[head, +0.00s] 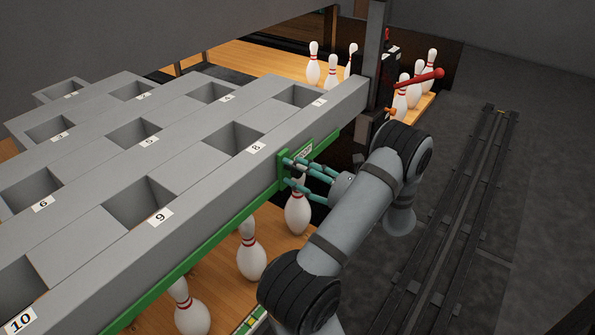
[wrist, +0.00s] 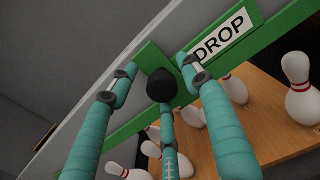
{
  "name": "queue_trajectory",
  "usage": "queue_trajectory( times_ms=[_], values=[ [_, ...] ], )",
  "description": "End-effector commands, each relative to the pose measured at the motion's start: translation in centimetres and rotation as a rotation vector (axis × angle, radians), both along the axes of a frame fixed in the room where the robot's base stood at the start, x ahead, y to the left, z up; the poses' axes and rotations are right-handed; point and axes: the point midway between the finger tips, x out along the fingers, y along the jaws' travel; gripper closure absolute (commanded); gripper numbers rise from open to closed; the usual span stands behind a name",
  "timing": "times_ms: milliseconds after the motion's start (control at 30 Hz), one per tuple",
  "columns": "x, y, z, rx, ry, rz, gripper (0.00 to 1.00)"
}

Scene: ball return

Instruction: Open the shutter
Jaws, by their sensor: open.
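A green bar (head: 190,258) runs along the lower front edge of the grey pin rack. An upright green plate (head: 283,170) stands on it, beside a white label that reads DROP in the wrist view (wrist: 221,35). My gripper (head: 291,173) has teal fingers spread open at this plate. In the wrist view the fingers (wrist: 155,75) reach to both sides of the green plate (wrist: 152,60). A dark round shape (wrist: 162,86) sits between them; I cannot tell if it is a fingertip or a knob. Contact is unclear. No part is clearly marked as the shutter.
The grey rack (head: 195,205) has numbered square openings, empty where I can see inside. White pins (head: 251,250) stand on the wooden lane below it. More pins (head: 314,65) stand at the back. A red-ended lever (head: 420,79) juts out near a dark post. A floor rail (head: 470,200) runs at right.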

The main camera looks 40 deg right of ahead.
Motion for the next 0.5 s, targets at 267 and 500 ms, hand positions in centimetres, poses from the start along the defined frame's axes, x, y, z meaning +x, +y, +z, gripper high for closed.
queue_trajectory(
  times_ms=[267, 500],
  values=[
    [-0.01, -0.02, 0.01, 0.0, 0.0, 0.0, 0.58],
    [-0.03, -0.04, 0.02, 0.0, 0.0, -0.001, 0.72]
  ],
)
